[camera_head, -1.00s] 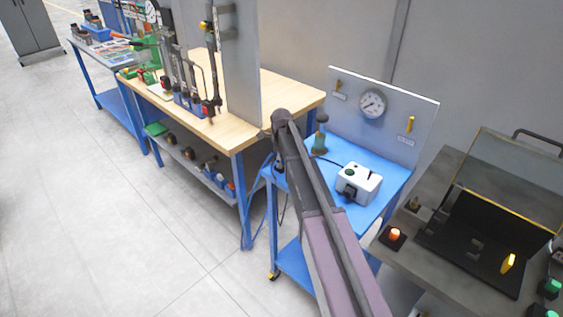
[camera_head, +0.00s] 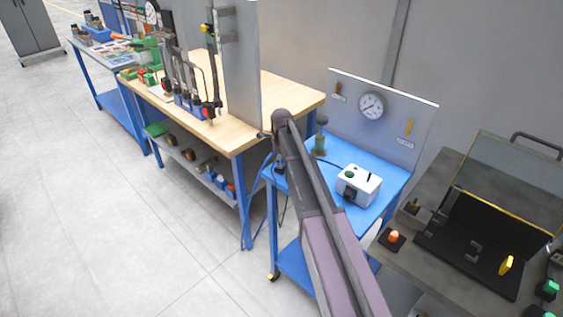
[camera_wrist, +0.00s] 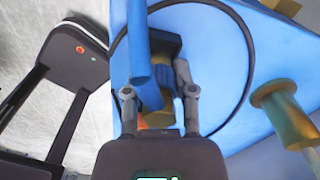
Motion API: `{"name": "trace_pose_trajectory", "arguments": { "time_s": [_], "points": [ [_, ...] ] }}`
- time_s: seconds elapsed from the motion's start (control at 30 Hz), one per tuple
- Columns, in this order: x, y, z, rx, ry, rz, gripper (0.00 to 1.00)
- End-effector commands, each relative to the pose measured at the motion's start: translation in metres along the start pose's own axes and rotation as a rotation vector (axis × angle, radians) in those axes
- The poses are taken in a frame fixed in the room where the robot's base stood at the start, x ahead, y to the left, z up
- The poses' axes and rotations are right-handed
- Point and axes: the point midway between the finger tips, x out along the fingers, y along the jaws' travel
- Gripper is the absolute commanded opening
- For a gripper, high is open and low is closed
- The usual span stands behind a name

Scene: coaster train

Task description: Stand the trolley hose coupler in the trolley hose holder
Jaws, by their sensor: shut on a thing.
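In the wrist view my gripper (camera_wrist: 160,96) is shut on a brass-coloured piece, which I take to be the trolley hose coupler (camera_wrist: 157,115). A blue upright part partly covers it. A dark block (camera_wrist: 168,42) sits just beyond the fingers; I cannot tell whether it is the hose holder. A thin black hose (camera_wrist: 247,45) loops around the gripper over the blue trolley top (camera_wrist: 215,55). In the head view my arm hides the gripper and coupler; the blue trolley (camera_head: 380,210) lies behind it.
A brass and green fitting (camera_head: 319,145) stands on the trolley and shows at right in the wrist view (camera_wrist: 287,112). A white box (camera_head: 358,185) sits nearby. The gauge panel (camera_head: 345,90) closes the trolley's back. A wooden-topped bench (camera_head: 280,90) stands left, a grey bench (camera_head: 405,260) right.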

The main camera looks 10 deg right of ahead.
Motion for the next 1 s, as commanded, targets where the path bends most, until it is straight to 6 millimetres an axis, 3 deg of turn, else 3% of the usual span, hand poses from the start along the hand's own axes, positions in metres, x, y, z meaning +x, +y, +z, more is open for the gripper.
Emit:
{"name": "trace_pose_trajectory", "arguments": {
  "time_s": [0.5, 1.0],
  "points": [
    [-0.015, 0.0, 0.0, 0.0, 0.0, 0.0, 0.0],
    [-0.015, 0.0, 0.0, 0.0, 0.0, 0.0, 0.0]
  ]
}}
